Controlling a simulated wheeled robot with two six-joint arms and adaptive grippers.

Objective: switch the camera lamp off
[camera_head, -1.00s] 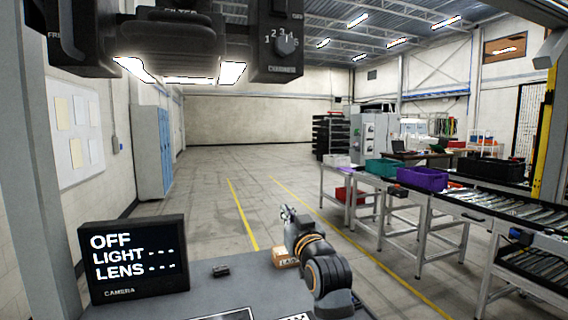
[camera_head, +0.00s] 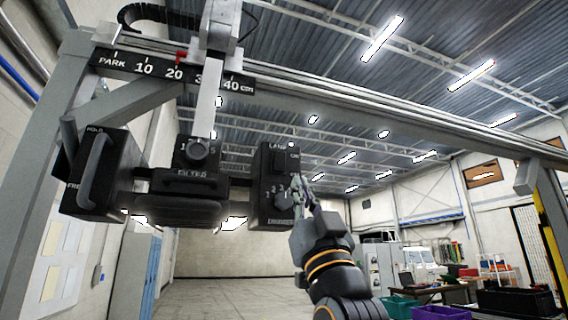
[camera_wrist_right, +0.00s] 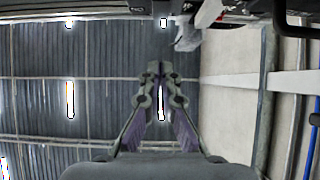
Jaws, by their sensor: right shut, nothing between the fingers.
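The camera head (camera_head: 185,190) is a dark housing hung from an overhead rail, high in the head view. Its right-hand box (camera_head: 268,205) bears a lamp switch (camera_head: 281,161) beneath a label at its top and a round numbered knob (camera_head: 285,200) lower down. Bright white panels (camera_head: 234,223) show under the housing. My right gripper (camera_head: 304,183) is shut and empty, its tips pointing up beside the right edge of that box, near the knob; contact cannot be told. In the right wrist view the closed fingers (camera_wrist_right: 159,68) show with nothing between them. My left gripper is not in view.
The rail carries a scale (camera_head: 160,72) with a red pointer (camera_head: 181,58). A box with a handle (camera_head: 95,170) is at the housing's left end. Grey posts stand at left. Free air lies right of the housing; tables with bins (camera_head: 440,312) stand farther off.

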